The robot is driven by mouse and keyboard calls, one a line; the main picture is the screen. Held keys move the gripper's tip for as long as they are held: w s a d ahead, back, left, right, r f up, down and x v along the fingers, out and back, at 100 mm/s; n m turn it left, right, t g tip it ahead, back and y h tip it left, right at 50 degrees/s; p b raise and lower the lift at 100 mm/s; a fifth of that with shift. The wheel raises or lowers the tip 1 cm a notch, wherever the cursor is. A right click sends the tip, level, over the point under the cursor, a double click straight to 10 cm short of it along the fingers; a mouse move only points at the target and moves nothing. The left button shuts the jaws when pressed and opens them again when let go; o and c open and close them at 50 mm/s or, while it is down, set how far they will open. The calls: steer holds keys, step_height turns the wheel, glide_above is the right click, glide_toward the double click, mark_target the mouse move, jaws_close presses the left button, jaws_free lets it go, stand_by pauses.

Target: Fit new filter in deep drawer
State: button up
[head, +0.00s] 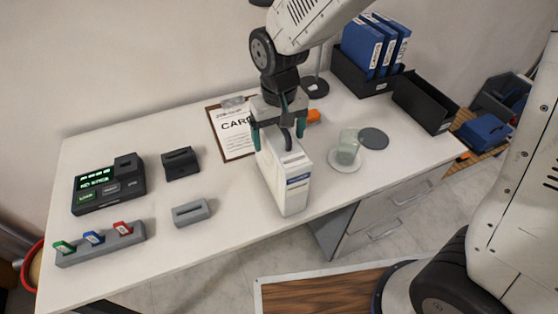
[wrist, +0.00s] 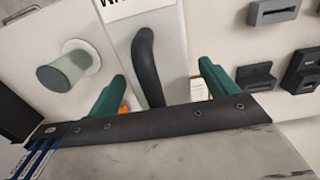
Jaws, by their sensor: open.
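A tall white box with a blue-striped label (head: 296,195), which may be the filter, stands upright on the white desk near its front edge. It has a black curved handle on top, also seen in the wrist view (wrist: 147,60). My gripper (head: 279,135) is open just above the box. Its two teal fingers are on either side of the handle, and in the wrist view (wrist: 162,72) gaps show between handle and fingers. The drawer unit (head: 392,212) under the desk's right side has its visible fronts shut. Its lower part is partly out of sight.
A clipboard (head: 228,132) lies behind the box. Black bins (head: 425,103) and blue binders stand farther back. A control box (head: 108,187) and slotted blocks occupy the left.

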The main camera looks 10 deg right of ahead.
steer(key=shift+f, duration=0.5)
steer(key=shift+c, duration=0.3)
steer(key=shift+r, duration=0.1)
jaws_close()
steer(key=shift+r, duration=0.15)
